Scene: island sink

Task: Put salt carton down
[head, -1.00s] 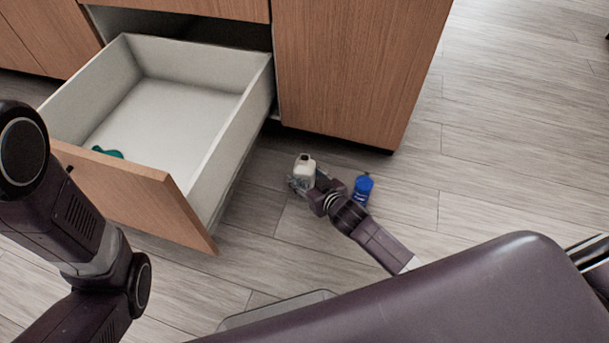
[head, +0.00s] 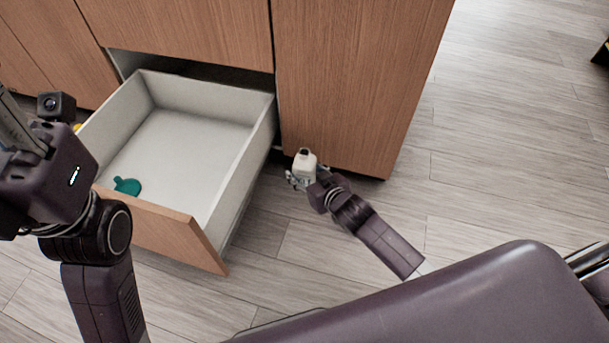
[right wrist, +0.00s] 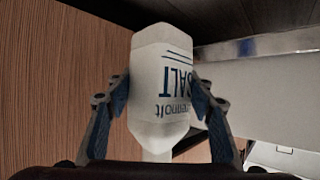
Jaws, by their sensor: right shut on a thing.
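The salt carton (head: 305,162) is white, with blue "SALT" lettering that reads upside down in the right wrist view (right wrist: 163,80). My right gripper (head: 298,180) is shut on it, with one blue-padded finger on each side (right wrist: 160,108). In the head view it is in front of the cabinet, right of the open drawer; I cannot tell its height above the floor. My left arm is at the left edge of the head view, with its wrist (head: 55,175) beside the drawer. Its fingertips do not show clearly.
The open drawer (head: 257,135) holds a small teal object (head: 127,186) near its front. A wooden cabinet (head: 350,80) stands behind the carton. A small yellow thing (head: 76,127) shows beside my left wrist. The wooden floor (head: 490,180) at the right is clear.

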